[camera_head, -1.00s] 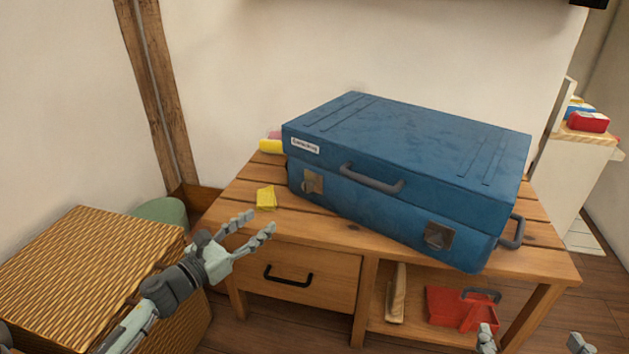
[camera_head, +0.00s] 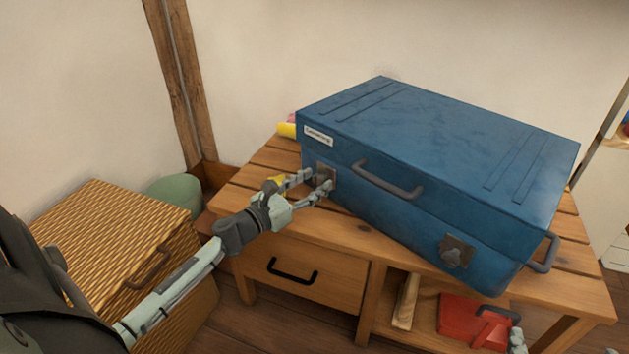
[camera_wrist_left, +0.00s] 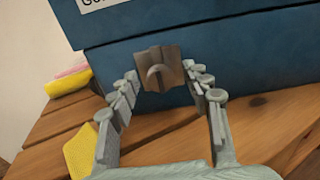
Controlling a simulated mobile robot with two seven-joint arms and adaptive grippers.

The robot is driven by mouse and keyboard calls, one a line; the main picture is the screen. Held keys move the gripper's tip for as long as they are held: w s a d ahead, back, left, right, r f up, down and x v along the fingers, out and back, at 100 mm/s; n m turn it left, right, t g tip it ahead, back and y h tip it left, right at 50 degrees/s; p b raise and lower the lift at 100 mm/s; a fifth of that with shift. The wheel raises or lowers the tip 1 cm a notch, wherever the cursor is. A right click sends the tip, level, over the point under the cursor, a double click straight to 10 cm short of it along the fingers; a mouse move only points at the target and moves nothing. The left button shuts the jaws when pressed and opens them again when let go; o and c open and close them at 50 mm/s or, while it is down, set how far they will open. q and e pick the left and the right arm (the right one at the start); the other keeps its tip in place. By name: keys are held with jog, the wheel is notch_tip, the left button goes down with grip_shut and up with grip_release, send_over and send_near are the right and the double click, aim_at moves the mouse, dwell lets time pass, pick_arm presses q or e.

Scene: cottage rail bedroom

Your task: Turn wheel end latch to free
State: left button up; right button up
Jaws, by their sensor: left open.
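A blue suitcase (camera_head: 440,150) lies flat on a wooden bench. Its front has a dark handle (camera_head: 388,180), a left metal latch (camera_head: 327,171) and a right metal latch (camera_head: 456,250). No wheels show, so I cannot tell which latch is at the wheel end. My left gripper (camera_head: 318,181) is open at the left latch. In the left wrist view, the latch (camera_wrist_left: 160,68) with its curved tab lies between and just beyond the open fingertips (camera_wrist_left: 163,82); I cannot tell if they touch it. Only the fingertips of my right gripper (camera_head: 565,345) show at the bottom edge, wide apart.
The wooden bench (camera_head: 345,228) has a drawer (camera_head: 300,275) and an open shelf with a red item (camera_head: 470,322). A yellow cloth (camera_wrist_left: 80,150) lies just below the left gripper. A wicker chest (camera_head: 100,240) stands at left. Bench top in front of the suitcase is narrow.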

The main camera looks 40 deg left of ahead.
pick_arm(q)
jog(key=shift+w, duration=0.35)
grip_shut()
